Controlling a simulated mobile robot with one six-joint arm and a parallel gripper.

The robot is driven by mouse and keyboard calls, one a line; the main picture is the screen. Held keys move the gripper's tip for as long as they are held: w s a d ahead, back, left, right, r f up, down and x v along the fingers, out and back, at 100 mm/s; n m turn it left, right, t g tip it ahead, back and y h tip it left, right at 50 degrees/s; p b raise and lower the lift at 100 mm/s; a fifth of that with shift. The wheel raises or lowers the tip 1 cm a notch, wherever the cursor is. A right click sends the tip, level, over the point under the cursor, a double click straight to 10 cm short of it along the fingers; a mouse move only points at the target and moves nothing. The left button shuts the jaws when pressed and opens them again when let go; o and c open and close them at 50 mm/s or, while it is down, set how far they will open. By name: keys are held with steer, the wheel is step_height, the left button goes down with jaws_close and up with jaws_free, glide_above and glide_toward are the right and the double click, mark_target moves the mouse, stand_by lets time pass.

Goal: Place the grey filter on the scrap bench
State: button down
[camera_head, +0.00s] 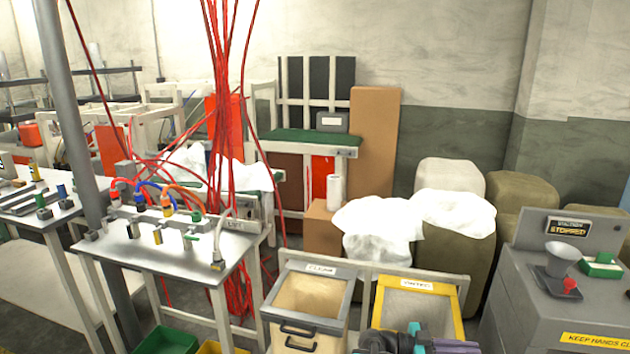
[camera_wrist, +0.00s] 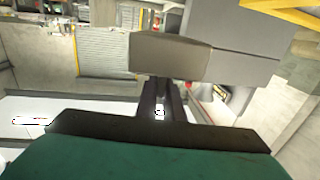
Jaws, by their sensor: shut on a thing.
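My gripper (camera_wrist: 161,88) reaches forward in the wrist view, its dark fingers close together. A plain grey block (camera_wrist: 170,56), which looks like the grey filter, sits at the fingertips and the fingers are shut on it. In the head view, part of my dark wrist with teal pieces shows at the bottom edge; the fingers and the block are out of sight there. No bench in view is marked as the scrap bench. A green-topped bench (camera_head: 290,136) stands at the back with a small grey box (camera_head: 332,121) on it.
A metal bench (camera_head: 130,248) with valves and hoses stands at left. Two bins, one grey-rimmed (camera_head: 337,272) and one yellow-rimmed (camera_head: 461,322), stand ahead. A grey machine (camera_head: 530,300) marked stopped is at right. Red cables (camera_head: 222,60) hang centrally. White-covered sacks (camera_head: 455,212) crowd behind.

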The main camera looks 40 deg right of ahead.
steer(key=w+a+r+n+t+h, duration=0.15)
steer(key=w+a+n+t, duration=0.35)
steer(key=w, duration=0.7)
steer(key=w+a+t+h, duration=0.25)
steer(key=w+a, duration=0.45)
steer(key=w, duration=0.5)
steer(key=w+a+r+n+t+h, duration=0.1)
steer(key=w+a+n+t+h, duration=0.15)
steer(key=w+a, duration=0.6)
steer(key=w+a+r+n+t+y, duration=0.1)
steer(key=w+a+n+t, duration=0.2)
steer(key=a, duration=0.8)
steer(key=w+a+r+n+t+y, duration=0.1)
steer(key=w+a+n+t, duration=0.3)
steer(key=w+a+t, duration=0.3)
steer(key=w+a+r+n+t+y, duration=0.1)
steer(key=w+a+n+t, duration=0.2)
steer(key=w+a, duration=0.8)
steer(key=a+t, duration=0.2)
steer(key=a, duration=0.3)
steer(key=shift+w+a+r+y+b, duration=0.25)
steer(key=shift+r+y+b, duration=0.1)
steer(key=shift+b, duration=0.05)
